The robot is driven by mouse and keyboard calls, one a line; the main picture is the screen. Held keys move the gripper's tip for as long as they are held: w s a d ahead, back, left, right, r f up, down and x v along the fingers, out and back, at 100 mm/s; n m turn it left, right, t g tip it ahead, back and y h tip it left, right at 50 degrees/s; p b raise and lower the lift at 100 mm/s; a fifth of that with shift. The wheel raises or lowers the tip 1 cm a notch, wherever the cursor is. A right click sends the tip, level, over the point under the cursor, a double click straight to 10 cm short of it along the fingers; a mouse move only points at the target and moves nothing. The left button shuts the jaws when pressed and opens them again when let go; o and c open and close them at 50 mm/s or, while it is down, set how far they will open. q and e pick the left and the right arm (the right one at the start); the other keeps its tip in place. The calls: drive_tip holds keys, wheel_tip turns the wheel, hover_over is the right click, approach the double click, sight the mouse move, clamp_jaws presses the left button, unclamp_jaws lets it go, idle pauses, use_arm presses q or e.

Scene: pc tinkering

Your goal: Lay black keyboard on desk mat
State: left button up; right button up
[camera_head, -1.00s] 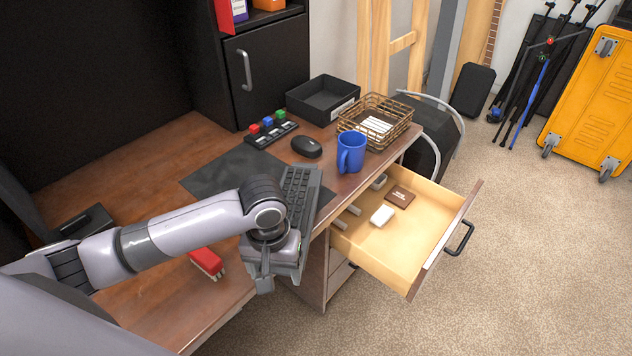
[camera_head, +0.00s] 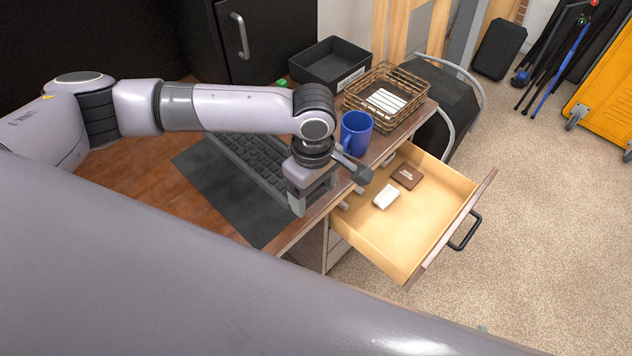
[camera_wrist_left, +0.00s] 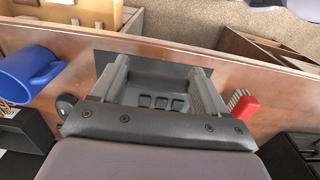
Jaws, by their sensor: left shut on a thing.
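The black keyboard (camera_head: 248,160) is over the dark desk mat (camera_head: 215,200), lying at a slant across it in the head view. Whether it touches the mat I cannot tell. My left gripper (camera_head: 328,188) is shut on the keyboard's right end, near the front edge of the desk. In the left wrist view, a keyboard end with a few keys (camera_wrist_left: 160,101) sits between the two fingers. My left forearm and wrist hide the keyboard's far side and part of the mat. My right gripper is not in view.
A blue mug (camera_head: 355,133) stands close beside my left gripper. A wire basket (camera_head: 412,88) and black tray (camera_head: 329,66) are behind it. An open drawer (camera_head: 432,232) juts out at right. A red brush (camera_wrist_left: 244,108) shows in the wrist view.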

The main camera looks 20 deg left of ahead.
use_arm(q)
drive_tip(key=shift+s+d, duration=0.1)
drive_tip(key=shift+d, duration=0.05)
drive_tip(key=shift+f+b, duration=0.85)
drive_tip(key=shift+f, duration=4.1)
drive_tip(key=o, duration=1.4)
drive_tip(key=shift+f, duration=0.1)
wheel_tip(320, 180, up, 7)
drive_tip(key=shift+r, duration=0.1)
